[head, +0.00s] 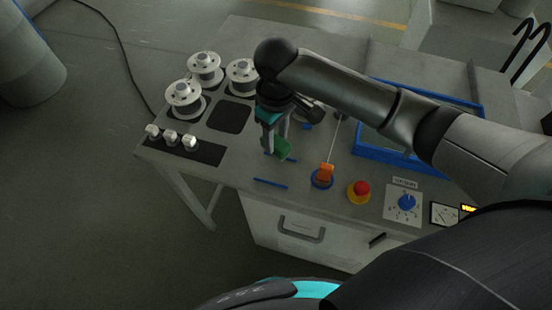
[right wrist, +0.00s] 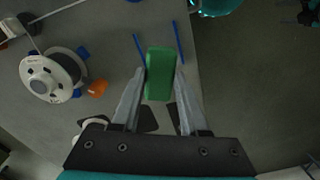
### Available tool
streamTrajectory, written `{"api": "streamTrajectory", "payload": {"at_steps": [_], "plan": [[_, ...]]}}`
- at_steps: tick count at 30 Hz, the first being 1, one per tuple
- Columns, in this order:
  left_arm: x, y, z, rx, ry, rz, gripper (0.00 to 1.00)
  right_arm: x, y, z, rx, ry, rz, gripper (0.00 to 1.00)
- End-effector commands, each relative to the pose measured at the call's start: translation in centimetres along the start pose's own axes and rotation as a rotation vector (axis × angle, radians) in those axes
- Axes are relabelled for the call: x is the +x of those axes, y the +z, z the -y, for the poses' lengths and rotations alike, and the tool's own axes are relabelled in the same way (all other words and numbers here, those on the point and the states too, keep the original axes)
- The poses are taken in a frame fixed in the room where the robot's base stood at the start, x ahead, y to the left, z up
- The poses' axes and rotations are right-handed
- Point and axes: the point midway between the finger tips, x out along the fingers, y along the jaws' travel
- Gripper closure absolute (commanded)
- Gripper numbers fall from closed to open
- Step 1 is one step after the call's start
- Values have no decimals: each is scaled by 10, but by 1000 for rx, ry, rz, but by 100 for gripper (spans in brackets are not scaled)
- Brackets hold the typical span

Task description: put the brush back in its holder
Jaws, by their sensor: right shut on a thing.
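The brush appears as a green block (head: 282,148), low over the grey bench below my right gripper (head: 274,143). In the right wrist view the green block (right wrist: 160,74) lies between the fingertips of my right gripper (right wrist: 160,88), which is shut on it. Its bristles cannot be made out, and I cannot tell whether it touches the bench. Two thin blue strips lie on the bench, the near one (head: 270,183) clear of the gripper; they also show in the wrist view (right wrist: 178,41). No holder is clearly recognisable. My left gripper is not in view.
Several white spools (head: 183,93) stand at the bench's back left, with small pale fittings (head: 171,136) in front. An orange lever (head: 325,173), a red button (head: 359,190) and a blue dial (head: 406,203) line the front right. A blue-rimmed tray (head: 390,157) lies partly behind my right arm.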

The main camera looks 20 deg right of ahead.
Motion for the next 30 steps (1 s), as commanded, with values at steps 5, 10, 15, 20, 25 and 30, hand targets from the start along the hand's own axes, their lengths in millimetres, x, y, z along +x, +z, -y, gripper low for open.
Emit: {"api": "streamTrajectory", "payload": {"at_steps": [5,10,15,20,25,30], "plan": [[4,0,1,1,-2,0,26,41,0,0,1,1,1,100],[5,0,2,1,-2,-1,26,56,0,0,-1,0,-2,100],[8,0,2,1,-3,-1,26,79,0,0,1,1,0,100],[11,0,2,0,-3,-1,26,97,0,0,0,1,-1,100],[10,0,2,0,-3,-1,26,99,-1,0,-1,1,-3,100],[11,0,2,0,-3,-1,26,99,0,0,-1,1,-3,54]]}}
